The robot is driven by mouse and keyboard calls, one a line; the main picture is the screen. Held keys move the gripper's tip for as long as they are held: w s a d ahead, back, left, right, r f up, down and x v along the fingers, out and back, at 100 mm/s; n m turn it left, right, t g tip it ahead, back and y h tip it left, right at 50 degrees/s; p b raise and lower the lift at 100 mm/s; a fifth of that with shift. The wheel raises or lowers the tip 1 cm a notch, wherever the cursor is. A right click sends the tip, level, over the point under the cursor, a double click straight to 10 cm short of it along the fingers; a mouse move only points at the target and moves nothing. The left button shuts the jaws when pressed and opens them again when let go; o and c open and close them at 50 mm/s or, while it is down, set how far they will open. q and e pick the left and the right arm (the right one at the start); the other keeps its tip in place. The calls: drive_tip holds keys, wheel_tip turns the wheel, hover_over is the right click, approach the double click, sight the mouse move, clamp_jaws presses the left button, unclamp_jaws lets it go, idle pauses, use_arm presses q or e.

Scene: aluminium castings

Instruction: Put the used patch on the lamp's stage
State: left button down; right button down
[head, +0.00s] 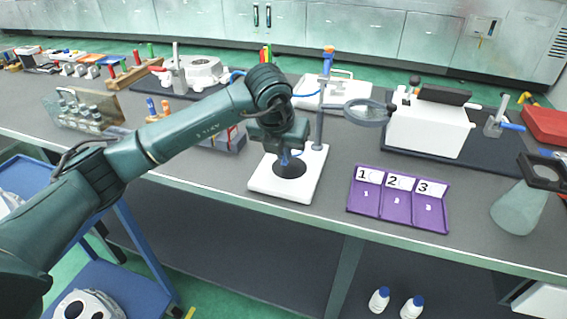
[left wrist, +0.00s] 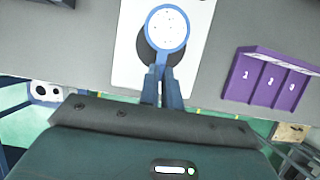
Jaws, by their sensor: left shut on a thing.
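My left gripper (head: 289,150) is over the lamp's white stage (head: 263,184), above its round black disc (head: 289,169). In the left wrist view the gripper (left wrist: 163,70) is shut on the used patch (left wrist: 167,27). The patch is a round white face with small dark specks and a blue rim, gripped at its near edge. It covers part of the black disc (left wrist: 146,52) on the white stage (left wrist: 126,75). I cannot tell whether the patch touches the stage. In the head view the gripper mostly hides the patch. My right gripper does not show.
The lamp's grey post (head: 320,120) and its magnifier (head: 366,112) stand close to the right of my gripper. A purple tray (head: 399,198) with compartments numbered 1 to 3 lies farther right. A white box (head: 428,125) stands behind it, and a conical flask (head: 519,208) near the right edge.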

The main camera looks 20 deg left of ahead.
sight(283, 164)
use_arm(q)
wheel_tip(283, 164, down, 4)
drive_tip(key=shift+r, duration=0.1)
drive_tip(key=shift+f, duration=0.25)
drive_tip(key=c, duration=2.1)
unclamp_jaws()
drive_tip(key=shift+f, duration=0.1)
drive_tip(key=o, duration=0.5)
